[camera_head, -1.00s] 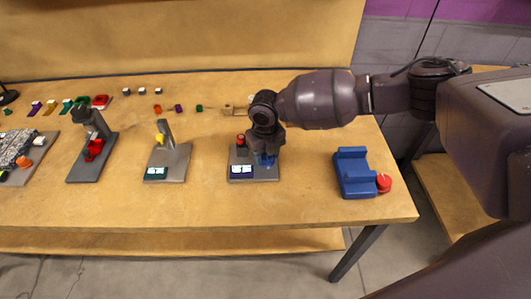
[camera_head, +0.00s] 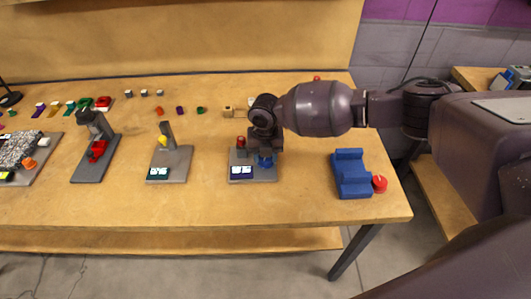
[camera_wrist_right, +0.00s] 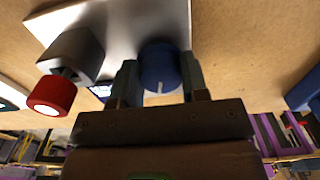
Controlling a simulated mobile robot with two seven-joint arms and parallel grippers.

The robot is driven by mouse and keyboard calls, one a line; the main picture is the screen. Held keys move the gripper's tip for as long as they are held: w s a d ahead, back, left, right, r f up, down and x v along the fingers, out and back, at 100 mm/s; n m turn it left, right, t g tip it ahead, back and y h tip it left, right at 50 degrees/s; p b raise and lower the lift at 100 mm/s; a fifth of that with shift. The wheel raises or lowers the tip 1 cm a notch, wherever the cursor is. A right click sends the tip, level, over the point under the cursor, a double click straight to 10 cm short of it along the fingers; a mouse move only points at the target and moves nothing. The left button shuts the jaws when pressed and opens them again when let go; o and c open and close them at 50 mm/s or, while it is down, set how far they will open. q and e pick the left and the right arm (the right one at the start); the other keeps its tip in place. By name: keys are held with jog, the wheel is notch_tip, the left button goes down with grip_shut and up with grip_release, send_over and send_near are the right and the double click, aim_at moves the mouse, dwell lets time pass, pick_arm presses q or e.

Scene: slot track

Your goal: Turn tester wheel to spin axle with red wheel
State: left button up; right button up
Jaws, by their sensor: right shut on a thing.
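The tester stands on a grey plate (camera_head: 236,179) in the head view. It has a blue tester wheel (camera_head: 265,162) and, to its left, a red wheel (camera_head: 241,141). In the wrist view the red wheel (camera_wrist_right: 50,97) sits on a short axle out of a grey block (camera_wrist_right: 72,53). My right gripper (camera_head: 264,152) reaches down over the tester. The wrist view shows its two fingers on either side of the blue tester wheel (camera_wrist_right: 159,68), shut on it; a white mark shows on the wheel. My left gripper is out of view.
A dark display (camera_head: 241,173) is at the plate's front edge. A blue cradle (camera_head: 350,175) with a red knob (camera_head: 380,184) stands to the right. Other stations, including one with a yellow part (camera_head: 163,141), stand left. Small coloured parts lie behind. The front table strip is clear.

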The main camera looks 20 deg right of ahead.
jog(key=m+p, duration=0.1)
jog(key=m, duration=0.2)
jog(key=shift+r, duration=0.15)
jog(key=m+p, duration=0.3)
jog(key=m, duration=0.1)
jog(key=shift+s+d, duration=0.1)
jog(key=m+p, duration=0.2)
jog(key=m, duration=0.2)
jog(key=shift+s+m+p, duration=0.1)
jog(key=shift+m+p, duration=0.8)
jog(key=m+p, duration=0.1)
jog(key=m, duration=0.1)
jog(key=shift+m+p, duration=0.35)
jog(key=shift+m, duration=0.05)
jog(key=m, duration=0.2)
jog(key=shift+s+m+p, duration=0.1)
jog(key=shift+m+p, duration=0.25)
jog(key=shift+m, duration=0.05)
jog(key=m, duration=0.5)
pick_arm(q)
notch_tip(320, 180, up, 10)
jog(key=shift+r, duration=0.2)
pick_arm(e)
jog(key=m, duration=0.5)
jog(key=shift+s+m, duration=0.1)
jog(key=shift+m, duration=0.3)
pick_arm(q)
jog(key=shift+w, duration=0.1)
